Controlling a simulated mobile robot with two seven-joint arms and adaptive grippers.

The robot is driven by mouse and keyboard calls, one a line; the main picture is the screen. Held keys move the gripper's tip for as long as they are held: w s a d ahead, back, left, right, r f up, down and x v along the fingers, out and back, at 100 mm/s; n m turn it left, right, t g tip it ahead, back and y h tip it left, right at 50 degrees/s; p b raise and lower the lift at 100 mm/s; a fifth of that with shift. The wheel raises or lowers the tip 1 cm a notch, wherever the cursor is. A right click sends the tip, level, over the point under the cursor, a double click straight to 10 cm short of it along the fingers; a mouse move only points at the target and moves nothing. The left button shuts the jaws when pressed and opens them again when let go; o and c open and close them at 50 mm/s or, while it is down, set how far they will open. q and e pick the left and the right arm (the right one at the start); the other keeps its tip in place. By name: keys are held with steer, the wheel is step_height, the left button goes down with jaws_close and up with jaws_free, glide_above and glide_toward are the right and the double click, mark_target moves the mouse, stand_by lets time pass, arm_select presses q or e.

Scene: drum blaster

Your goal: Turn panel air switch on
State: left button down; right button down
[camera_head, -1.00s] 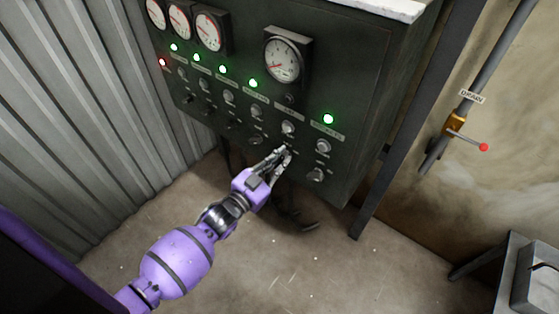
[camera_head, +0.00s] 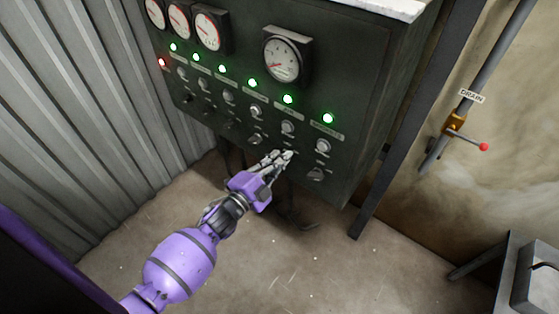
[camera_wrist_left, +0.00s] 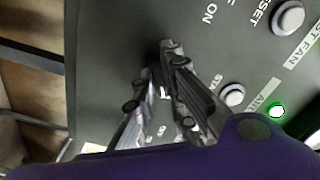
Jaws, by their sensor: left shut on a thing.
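The dark control panel (camera_head: 350,105) stands in front of me with rows of lights, buttons and switches. A lit green light (camera_head: 288,99) tops the column my left gripper is at; in the left wrist view the light (camera_wrist_left: 277,111) sits beside an "AIR" label (camera_wrist_left: 263,95). A round pale button (camera_head: 288,128) is below it and also shows in the left wrist view (camera_wrist_left: 232,95). My left gripper (camera_head: 286,156) is shut on the air switch at the bottom of this column. The fingers mostly hide the switch; its exact angle cannot be told. My right gripper is out of view.
Neighbouring switches, such as the one to the right (camera_head: 316,174), are close to my gripper. Gauges (camera_head: 286,56) are above. A corrugated wall (camera_head: 75,120) is at left, a drain valve (camera_head: 456,124) at right. Floor below the panel is mostly clear.

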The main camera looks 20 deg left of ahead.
arm_select(q)
steer(key=shift+w+r+m, duration=0.1)
steer(key=shift+r+m, duration=0.15)
steer(key=shift+m, duration=0.05)
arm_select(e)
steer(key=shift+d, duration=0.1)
arm_select(q)
steer(key=c, duration=1.8)
jaws_free()
steer(key=shift+d, duration=0.1)
steer(key=shift+f, duration=0.15)
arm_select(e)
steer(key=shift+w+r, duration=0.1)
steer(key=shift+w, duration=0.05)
arm_select(q)
steer(key=v, duration=1.2)
